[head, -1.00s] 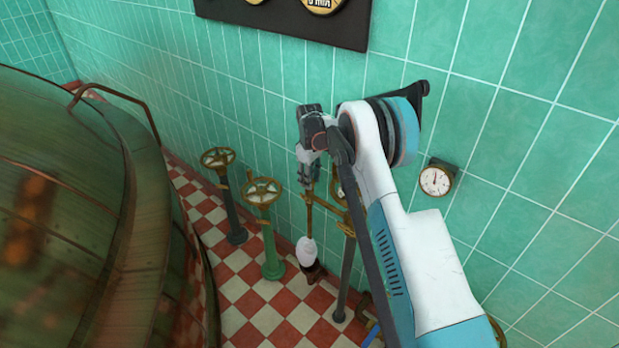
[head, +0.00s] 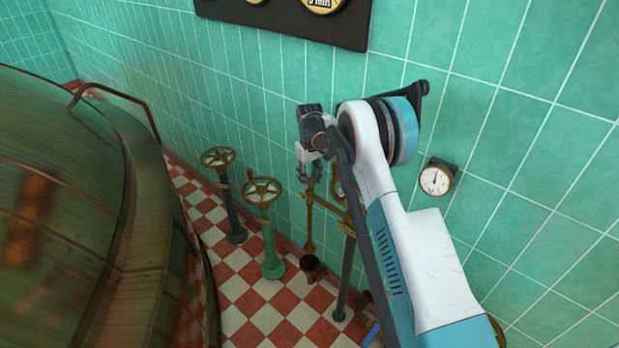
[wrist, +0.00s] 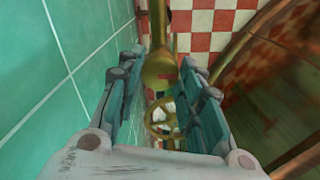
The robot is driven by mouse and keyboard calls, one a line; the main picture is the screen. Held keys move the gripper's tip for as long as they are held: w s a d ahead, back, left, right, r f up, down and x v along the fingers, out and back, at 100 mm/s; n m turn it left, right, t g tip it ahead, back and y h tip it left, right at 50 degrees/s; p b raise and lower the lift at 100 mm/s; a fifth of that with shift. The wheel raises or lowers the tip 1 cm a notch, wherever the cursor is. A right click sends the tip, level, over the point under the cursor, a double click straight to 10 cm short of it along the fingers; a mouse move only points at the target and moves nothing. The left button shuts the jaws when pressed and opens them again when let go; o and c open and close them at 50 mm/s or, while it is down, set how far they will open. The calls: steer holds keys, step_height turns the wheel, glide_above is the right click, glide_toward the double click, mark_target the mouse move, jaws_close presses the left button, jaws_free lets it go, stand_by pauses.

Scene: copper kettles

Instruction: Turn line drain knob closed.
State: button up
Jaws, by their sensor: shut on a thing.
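My gripper (head: 309,178) points down at the top of a thin brass drain line (head: 309,228) beside the tiled wall. In the wrist view the fingers (wrist: 165,68) stand on both sides of the brass fitting (wrist: 158,66) and are shut on the line drain knob. The knob itself is mostly hidden between the fingers, so its angle cannot be read. The lower end of the line hangs above a small dark reddish pot (head: 312,266) on the floor. No white plume shows at that end.
A green valve post with a brass handwheel (head: 262,192) and a dark post with another handwheel (head: 218,158) stand left of my gripper. A large copper kettle (head: 60,200) fills the left side. A gauge (head: 435,180) hangs on the wall at right.

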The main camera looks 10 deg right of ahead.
mark_target(310, 180)
steer(key=o, duration=1.1)
steer(key=shift+c, duration=0.2)
steer(key=shift+r, duration=0.1)
step_height(310, 180, up, 12)
